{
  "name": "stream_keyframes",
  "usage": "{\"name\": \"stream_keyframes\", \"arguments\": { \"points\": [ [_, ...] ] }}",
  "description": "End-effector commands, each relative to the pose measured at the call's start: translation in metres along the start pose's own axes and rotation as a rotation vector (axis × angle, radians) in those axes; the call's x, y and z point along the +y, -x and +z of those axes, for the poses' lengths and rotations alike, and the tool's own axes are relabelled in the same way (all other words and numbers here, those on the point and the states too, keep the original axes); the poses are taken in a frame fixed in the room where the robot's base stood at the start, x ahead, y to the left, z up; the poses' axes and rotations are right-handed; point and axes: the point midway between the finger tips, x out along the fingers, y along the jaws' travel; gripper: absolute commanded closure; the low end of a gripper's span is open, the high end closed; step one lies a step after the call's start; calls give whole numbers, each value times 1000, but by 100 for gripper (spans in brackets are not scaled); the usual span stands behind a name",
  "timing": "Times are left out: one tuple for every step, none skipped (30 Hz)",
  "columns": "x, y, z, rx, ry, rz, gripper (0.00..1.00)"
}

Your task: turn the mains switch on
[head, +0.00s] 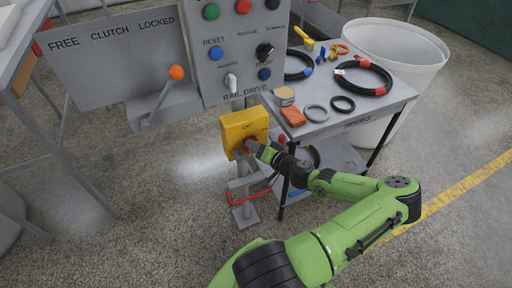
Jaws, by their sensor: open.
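The mains switch appears as a yellow box (236,125) on a grey post, left of the small table. A small patch of red shows on its front, mostly behind my gripper, so I cannot tell which way the switch is turned. My gripper (256,147) is at the front of the yellow box, at its lower right. It is open. I cannot tell whether its fingers touch the switch or are around it.
A grey table (345,122) with hoses, rings and tools stands right of the box. A white bin (408,50) is behind it. A control panel (232,45) and an orange-knobbed lever (176,73) are at the upper left. The floor in front is clear.

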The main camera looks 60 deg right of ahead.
Motion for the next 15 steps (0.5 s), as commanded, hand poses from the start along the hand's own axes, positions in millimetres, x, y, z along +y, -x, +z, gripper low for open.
{"name": "stream_keyframes", "arguments": {
  "points": [
    [0, -4, 1, -1, -1, 0, 60],
    [0, -4, 0, -1, -1, 0, 60],
    [0, -5, 0, -1, -1, 1, 60],
    [0, -5, 0, -1, -1, 1, 60],
    [0, -5, 0, -1, -1, 1, 60],
    [0, -5, 0, -1, -1, 1, 60],
    [0, -5, 0, -1, -1, 1, 60],
    [0, -5, 0, -1, -1, 1, 60],
    [0, -5, 0, -1, -1, 1, 61],
    [0, -5, 0, -1, -1, 1, 66],
    [0, -5, 0, -1, -1, 1, 70],
    [0, -5, 0, -1, -1, 1, 76],
    [0, -5, 0, -1, 0, 1, 81],
    [0, -5, 0, -1, 0, 0, 86],
    [0, -5, 0, -1, 0, 1, 92]
  ]
}}
